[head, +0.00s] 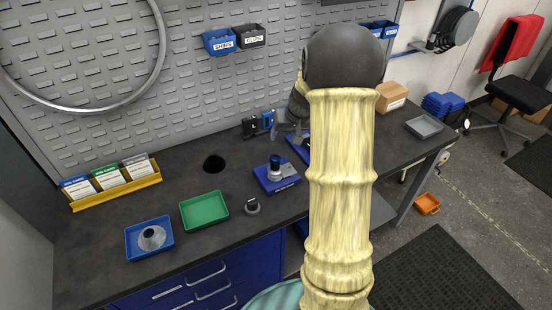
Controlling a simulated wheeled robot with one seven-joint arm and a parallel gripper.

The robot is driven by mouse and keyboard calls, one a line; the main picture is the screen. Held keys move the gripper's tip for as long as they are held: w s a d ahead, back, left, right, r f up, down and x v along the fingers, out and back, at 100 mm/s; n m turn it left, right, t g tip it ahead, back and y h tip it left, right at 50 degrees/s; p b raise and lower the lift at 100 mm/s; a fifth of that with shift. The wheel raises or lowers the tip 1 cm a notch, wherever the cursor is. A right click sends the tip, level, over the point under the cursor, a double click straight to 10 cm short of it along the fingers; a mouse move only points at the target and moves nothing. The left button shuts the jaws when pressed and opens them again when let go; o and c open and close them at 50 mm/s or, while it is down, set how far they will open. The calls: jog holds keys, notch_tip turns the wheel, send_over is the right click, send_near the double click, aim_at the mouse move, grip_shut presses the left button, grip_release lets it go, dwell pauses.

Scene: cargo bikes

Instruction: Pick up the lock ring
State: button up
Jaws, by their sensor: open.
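A small dark round piece with a lighter top (252,206) stands on the dark workbench, right of the green tray; it looks like the lock ring, but it is too small to be sure. A blue stand (277,181) behind it to the right bears a silver and dark cylindrical part (275,166). A blue tray (133,251) at the left holds a grey conical stack of toothed rings (152,237). My gripper (290,132) is open over the back of the bench, right of the small piece and apart from it. My arm partly hides the gripper and the bench there.
A green tray (204,210) looks empty. A dark round hole (214,162) is in the bench. Small dark and blue items (258,124) stand near my gripper. A grey tray (424,127) lies at the right end.

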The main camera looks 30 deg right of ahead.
jog(key=p, duration=0.2)
send_over(276, 158)
jog(key=s, duration=0.2)
jog(key=f, duration=0.8)
jog(key=shift+w+d+f, duration=0.25)
jog(key=shift+d+f, duration=0.05)
jog(key=shift+f, duration=0.05)
jog(key=shift+p, duration=0.3)
jog(key=shift+a+f, duration=0.1)
jog(key=shift+f, duration=0.25)
jog(key=shift+s+p+x, duration=0.15)
jog(key=shift+p+x, duration=0.45)
jog(key=shift+x, duration=0.5)
jog(key=shift+s+p+x, duration=0.15)
jog(key=shift+p+x, duration=0.4)
jog(key=shift+x, duration=0.55)
jog(key=shift+f, duration=0.15)
jog(key=shift+a, duration=0.1)
jog(key=shift+c, duration=0.4)
jog(key=c, duration=1.1)
jog(key=shift+o, duration=0.2)
